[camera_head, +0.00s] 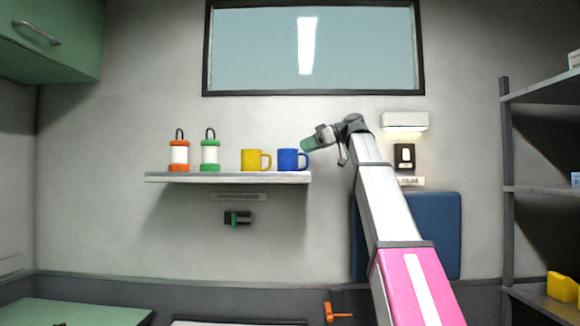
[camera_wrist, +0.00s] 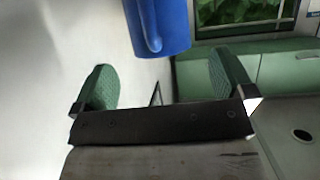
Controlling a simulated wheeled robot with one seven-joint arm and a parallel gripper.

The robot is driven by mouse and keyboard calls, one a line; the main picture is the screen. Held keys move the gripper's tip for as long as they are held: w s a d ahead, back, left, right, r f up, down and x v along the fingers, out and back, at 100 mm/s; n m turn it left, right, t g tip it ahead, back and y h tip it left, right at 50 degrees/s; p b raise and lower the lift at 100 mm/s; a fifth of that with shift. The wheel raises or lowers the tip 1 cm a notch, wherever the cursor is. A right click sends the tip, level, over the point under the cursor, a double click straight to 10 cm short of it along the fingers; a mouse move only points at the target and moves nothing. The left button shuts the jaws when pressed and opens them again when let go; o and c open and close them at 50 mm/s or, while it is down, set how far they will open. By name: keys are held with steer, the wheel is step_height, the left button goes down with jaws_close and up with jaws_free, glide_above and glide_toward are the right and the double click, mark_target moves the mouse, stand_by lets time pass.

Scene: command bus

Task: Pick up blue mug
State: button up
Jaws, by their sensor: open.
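The blue mug (camera_head: 288,160) stands upright at the right end of a white wall shelf (camera_head: 230,179), its handle to the right. My gripper (camera_head: 308,144) is close by, just right of and slightly above the mug near its handle side. In the wrist view the mug (camera_wrist: 172,22) shows at the top, cut off by the frame, with its handle facing the camera. My gripper (camera_wrist: 165,82) is open there, its green-padded fingers wide apart and nothing between them. The mug appears beyond the fingertips, between their lines; contact is not visible.
A yellow mug (camera_head: 251,160) stands just left of the blue one. Green (camera_head: 210,153) and orange (camera_head: 179,154) lanterns stand further left. A wall lamp (camera_head: 405,121) and dispenser (camera_head: 404,157) are right of my arm. A shelf rack (camera_head: 507,190) stands at the right.

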mark_target(294, 150)
steer(key=x, duration=0.5)
steer(key=shift+r, duration=0.1)
steer(key=c, duration=1)
steer(key=shift+r, duration=0.15)
steer(key=shift+c, duration=0.2)
